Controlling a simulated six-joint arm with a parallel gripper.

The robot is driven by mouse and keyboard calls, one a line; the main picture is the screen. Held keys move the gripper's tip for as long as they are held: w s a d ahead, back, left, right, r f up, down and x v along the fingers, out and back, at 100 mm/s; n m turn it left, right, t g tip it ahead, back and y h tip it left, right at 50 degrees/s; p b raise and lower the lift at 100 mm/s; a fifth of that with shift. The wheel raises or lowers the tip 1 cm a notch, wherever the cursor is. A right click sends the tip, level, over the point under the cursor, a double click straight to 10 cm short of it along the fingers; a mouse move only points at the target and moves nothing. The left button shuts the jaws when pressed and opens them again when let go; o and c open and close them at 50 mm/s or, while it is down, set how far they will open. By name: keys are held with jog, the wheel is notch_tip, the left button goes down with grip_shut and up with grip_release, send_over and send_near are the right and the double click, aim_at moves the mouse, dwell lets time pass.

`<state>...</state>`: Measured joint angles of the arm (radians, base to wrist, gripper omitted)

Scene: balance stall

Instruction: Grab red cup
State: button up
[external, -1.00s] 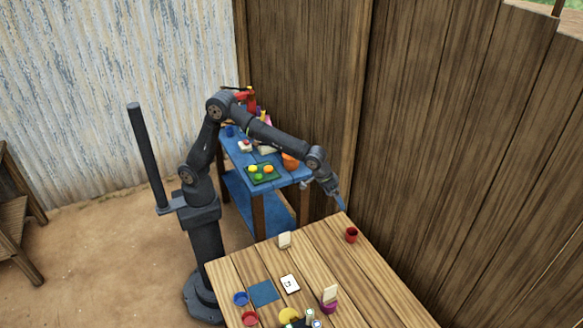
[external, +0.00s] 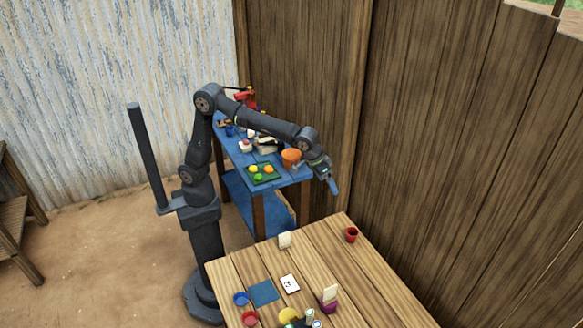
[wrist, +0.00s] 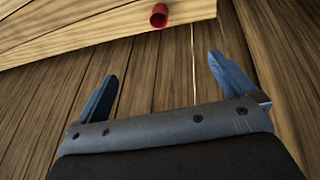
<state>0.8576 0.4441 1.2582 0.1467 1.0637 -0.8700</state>
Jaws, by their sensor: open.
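A small red cup (external: 351,234) stands upright near the far right corner of the wooden table (external: 345,275). It also shows at the top of the wrist view (wrist: 159,15), close to the table edge. My gripper (external: 333,187) is above and beyond the table's far edge, up and to the left of the cup in the external view. In the wrist view its two blue fingers (wrist: 162,73) are spread wide with nothing between them, and the cup lies ahead of them, apart.
A red bowl (external: 250,318), a blue bowl (external: 241,298), a blue mat (external: 264,293) and cards stand on the table's near part. A blue shelf table (external: 245,155) with fruit and an orange pot (external: 291,158) stands behind. A plank wall (external: 450,150) is on the right.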

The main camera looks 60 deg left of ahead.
jog(key=shift+c, duration=0.4)
jog(key=c, duration=0.5)
jog(key=m+t, duration=0.2)
jog(key=m, duration=0.2)
send_near(354, 234)
jog(key=shift+w+d+f, duration=0.7)
jog(key=shift+w+f, duration=0.05)
jog(key=shift+f, duration=0.15)
jog(key=shift+s+x, duration=0.15)
jog(key=shift+x, duration=1.35)
jog(key=shift+s+x, duration=0.1)
jog(key=shift+x, duration=1.45)
